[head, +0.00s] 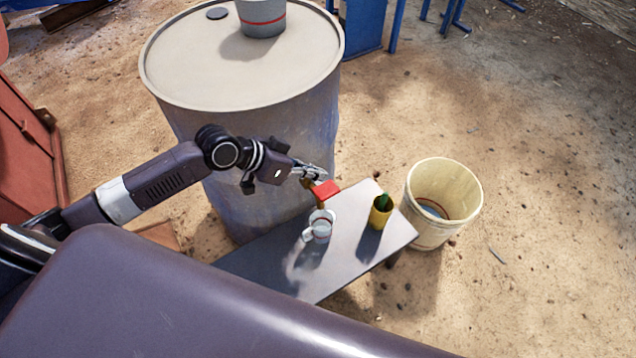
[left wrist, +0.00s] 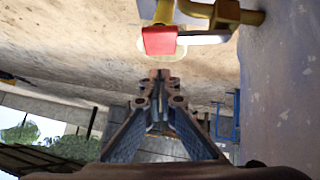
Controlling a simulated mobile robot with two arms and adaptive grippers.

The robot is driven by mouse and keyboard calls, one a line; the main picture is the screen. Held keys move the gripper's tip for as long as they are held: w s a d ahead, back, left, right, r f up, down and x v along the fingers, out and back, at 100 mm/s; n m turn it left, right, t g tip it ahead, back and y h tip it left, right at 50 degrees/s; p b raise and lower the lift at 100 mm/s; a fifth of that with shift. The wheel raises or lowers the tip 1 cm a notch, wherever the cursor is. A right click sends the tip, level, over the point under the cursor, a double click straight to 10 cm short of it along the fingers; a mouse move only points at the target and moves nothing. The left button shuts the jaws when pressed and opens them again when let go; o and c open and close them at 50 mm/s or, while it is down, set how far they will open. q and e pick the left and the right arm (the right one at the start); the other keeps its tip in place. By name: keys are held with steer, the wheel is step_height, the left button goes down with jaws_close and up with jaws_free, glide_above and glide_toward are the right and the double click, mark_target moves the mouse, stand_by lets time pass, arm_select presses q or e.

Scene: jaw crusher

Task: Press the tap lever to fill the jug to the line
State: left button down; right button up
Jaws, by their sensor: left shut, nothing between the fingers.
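The red tap lever (head: 326,189) sticks out from the side of the large grey drum (head: 240,140). In the left wrist view the red lever (left wrist: 159,40) is in front of the fingertips, with the brass tap body (left wrist: 222,14) beside it. My left gripper (head: 318,172) is shut and empty, close to the lever; in the left wrist view its fingertips (left wrist: 159,75) show a small gap to it. The white jug (head: 320,226) with a line around it stands on the bench below the tap. I cannot tell its water level. My right gripper is not in view.
A cream bucket (head: 443,190) stands on the ground right of the bench. A grey pot (head: 262,18) and a dark cap (head: 217,13) are on the drum top.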

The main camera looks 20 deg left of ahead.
mark_target(329, 188)
arm_select(q)
steer(key=f, duration=0.2)
steer(key=shift+s+d+f, duration=0.1)
steer(key=shift+d+f, duration=0.2)
steer(key=shift+f, duration=0.05)
steer(key=shift+s+d+f, duration=0.1)
steer(key=shift+f, duration=0.6)
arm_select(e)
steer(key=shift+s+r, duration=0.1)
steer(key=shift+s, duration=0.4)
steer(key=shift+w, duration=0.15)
